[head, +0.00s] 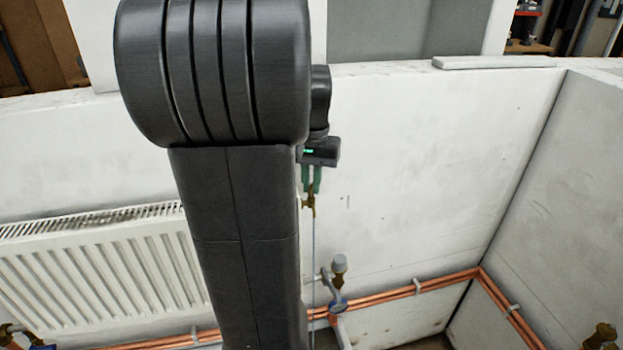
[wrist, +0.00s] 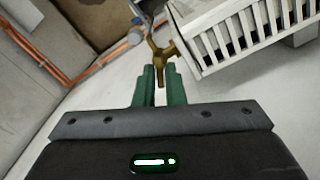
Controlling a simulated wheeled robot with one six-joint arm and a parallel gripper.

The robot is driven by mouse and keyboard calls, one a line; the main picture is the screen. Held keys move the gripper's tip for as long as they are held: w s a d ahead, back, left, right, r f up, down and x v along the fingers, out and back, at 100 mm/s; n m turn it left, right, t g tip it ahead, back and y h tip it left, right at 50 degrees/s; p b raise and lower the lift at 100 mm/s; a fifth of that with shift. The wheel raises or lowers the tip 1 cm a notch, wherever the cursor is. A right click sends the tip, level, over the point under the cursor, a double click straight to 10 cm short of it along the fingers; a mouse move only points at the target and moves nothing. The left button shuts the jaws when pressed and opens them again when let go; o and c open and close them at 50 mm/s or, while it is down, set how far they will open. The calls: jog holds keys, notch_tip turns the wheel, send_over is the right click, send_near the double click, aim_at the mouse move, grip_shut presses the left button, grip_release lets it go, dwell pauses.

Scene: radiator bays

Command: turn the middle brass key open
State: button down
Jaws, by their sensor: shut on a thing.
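My gripper (head: 311,188) has green fingers and is shut on a brass key (head: 309,204) in front of the white wall. In the wrist view, the key's forked brass part (wrist: 163,47) shows beyond the green fingertips (wrist: 160,78), and its stem runs between them. A thin pale line hangs below the key in the head view. I cannot tell whether the key is seated on anything. My arm hides part of the area to the left.
A white radiator (head: 105,265) is on the wall at left, also in the wrist view (wrist: 245,35). A valve with a grey cap (head: 339,264) and copper pipes (head: 430,284) are below. Brass fittings (head: 600,336) stand at lower right. The wall right of my gripper is clear.

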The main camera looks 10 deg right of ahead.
jog(key=c, duration=1.6)
grip_release()
notch_tip(320, 180, up, 14)
jog(key=shift+f, duration=0.1)
notch_tip(320, 180, down, 13)
jog(key=shift+f, duration=0.5)
jog(key=shift+r+m+b, duration=0.1)
jog(key=shift+m+b, duration=0.2)
jog(key=shift+m, duration=0.4)
